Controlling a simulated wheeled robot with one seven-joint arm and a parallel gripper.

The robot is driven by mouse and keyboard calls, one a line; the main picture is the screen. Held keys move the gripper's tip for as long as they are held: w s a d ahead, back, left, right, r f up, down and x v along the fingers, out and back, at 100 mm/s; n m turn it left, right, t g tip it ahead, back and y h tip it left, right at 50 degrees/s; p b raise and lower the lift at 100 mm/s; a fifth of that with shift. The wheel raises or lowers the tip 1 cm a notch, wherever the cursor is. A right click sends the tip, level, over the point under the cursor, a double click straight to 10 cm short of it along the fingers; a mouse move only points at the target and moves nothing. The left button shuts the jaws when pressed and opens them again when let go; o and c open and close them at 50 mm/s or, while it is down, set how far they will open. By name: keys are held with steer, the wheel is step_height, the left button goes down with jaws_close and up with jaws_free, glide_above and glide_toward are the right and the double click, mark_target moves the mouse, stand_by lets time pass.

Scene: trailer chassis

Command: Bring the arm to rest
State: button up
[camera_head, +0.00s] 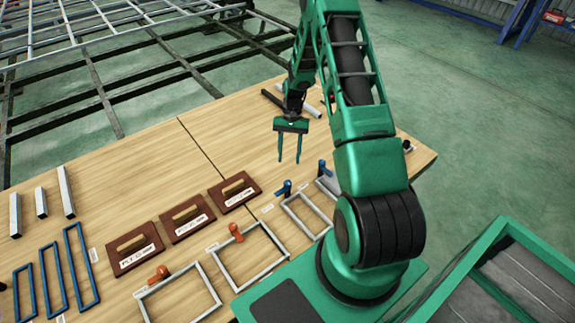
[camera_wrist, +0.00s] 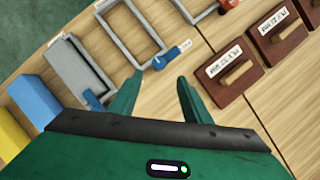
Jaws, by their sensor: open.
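My green arm rises from its base at the table's right side in the head view. My gripper (camera_head: 289,160) hangs from it above the wooden table (camera_head: 150,150), fingers pointing down. The two fingers are apart with nothing between them. In the wrist view my gripper (camera_wrist: 160,90) shows the same open, empty fingers over bare wood. They lie between a grey frame with a blue handle (camera_wrist: 172,55) and a brown plate with a wooden grip (camera_wrist: 238,72).
Brown labelled plates (camera_head: 187,217), grey frames (camera_head: 250,255), blue frames (camera_head: 80,265) and upright grey tubes (camera_head: 66,190) occupy the table. A green bin (camera_head: 490,235) stands at right. A metal chassis (camera_head: 110,70) lies behind. Blue and yellow blocks (camera_wrist: 34,98) show in the wrist view.

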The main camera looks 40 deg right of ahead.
steer(key=shift+r, duration=0.25)
stand_by(0.4)
